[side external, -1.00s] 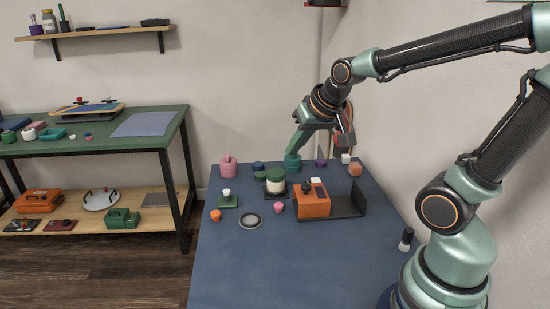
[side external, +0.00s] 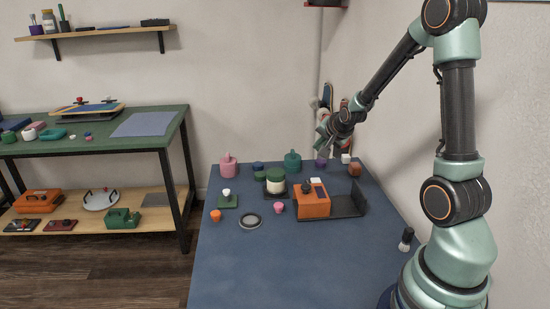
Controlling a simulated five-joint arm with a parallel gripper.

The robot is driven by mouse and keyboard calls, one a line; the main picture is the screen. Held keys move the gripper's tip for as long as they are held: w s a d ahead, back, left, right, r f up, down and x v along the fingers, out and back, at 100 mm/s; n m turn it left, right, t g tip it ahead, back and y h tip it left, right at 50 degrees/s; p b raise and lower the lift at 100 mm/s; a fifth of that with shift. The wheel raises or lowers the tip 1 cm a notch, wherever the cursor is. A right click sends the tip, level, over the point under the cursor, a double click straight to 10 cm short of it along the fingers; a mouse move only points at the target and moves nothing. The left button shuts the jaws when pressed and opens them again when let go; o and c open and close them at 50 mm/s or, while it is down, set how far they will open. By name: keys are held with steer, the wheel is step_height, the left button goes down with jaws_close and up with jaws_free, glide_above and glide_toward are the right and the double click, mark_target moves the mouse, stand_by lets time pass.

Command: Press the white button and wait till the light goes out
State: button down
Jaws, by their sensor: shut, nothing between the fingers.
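A small white round knob (side external: 227,192) stands on a green square base (side external: 228,202) at the left of the blue table; it looks like the white button. I cannot make out which thing is the light, or whether one is lit. My gripper (side external: 319,133) is shut and empty, in the air over the back of the table. It is well to the right of the white knob and apart from it.
An orange box (side external: 312,206) sits by a dark angled plate (side external: 346,207). A green-and-white cylinder (side external: 275,185), a pink pot (side external: 228,168) and a teal pot (side external: 292,163) stand behind. The table's front is clear.

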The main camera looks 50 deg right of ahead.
mark_target(317, 182)
steer(key=shift+f, duration=4.4)
steer(key=shift+f, duration=0.15)
steer(key=shift+f, duration=0.25)
steer(key=shift+f, duration=0.5)
steer(key=shift+r, duration=0.9)
steer(key=shift+r, duration=2.55)
